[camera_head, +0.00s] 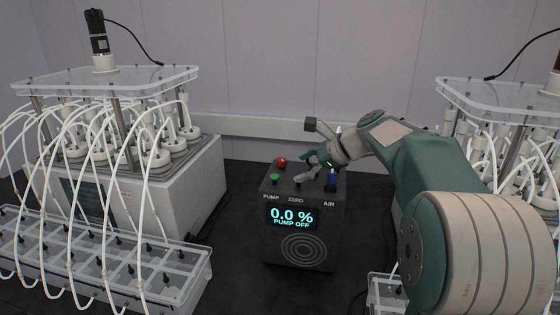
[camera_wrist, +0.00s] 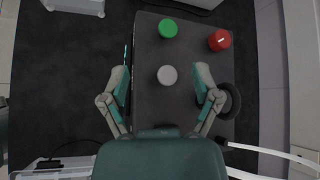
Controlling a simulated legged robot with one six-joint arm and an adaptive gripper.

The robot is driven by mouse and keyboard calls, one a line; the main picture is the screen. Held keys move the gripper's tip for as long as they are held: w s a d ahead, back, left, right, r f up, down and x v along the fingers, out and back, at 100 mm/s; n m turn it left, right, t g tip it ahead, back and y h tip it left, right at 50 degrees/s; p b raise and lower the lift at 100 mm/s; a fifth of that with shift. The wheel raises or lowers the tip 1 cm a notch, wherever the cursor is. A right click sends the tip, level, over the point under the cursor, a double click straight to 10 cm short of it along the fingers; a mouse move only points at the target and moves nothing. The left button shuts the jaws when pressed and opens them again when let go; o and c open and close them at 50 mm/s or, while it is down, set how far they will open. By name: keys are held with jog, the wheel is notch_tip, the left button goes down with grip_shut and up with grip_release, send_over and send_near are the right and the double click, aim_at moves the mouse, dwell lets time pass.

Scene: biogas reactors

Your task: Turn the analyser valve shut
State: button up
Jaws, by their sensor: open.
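The analyser (camera_head: 305,245) is a dark box whose display reads 0.0 % and PUMP OFF. In the wrist view, a grey button (camera_wrist: 168,75) lies between the spread fingers of my gripper (camera_wrist: 162,76). The blue handle does not show in the wrist view.
A green button (camera_head: 274,178) and a red knob (camera_head: 281,162) with a white mark sit on the box's left part. Tubed reactor racks (camera_head: 105,80) (camera_head: 505,98) stand on both sides. A tray of clear compartments (camera_head: 100,262) lies front left. Dark bench surface is free left of the box.

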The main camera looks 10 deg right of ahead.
aim_at(284, 159)
jog(key=w+d+m, duration=0.1)
jog(key=w, duration=0.1)
jog(key=w+d+m+t+y, duration=0.1)
jog(key=w+d+m, duration=0.1)
jog(key=w, duration=0.1)
jog(key=w+d+f+m+y, duration=0.1)
jog(key=w+d+m, duration=0.1)
jog(key=w, duration=0.1)
jog(key=shift+d+f+t, duration=0.1)
jog(key=shift+d+t, duration=0.15)
jog(key=shift+t, duration=0.05)
jog(key=x, duration=1.1)
jog(key=shift+r, duration=0.2)
grip_shut()
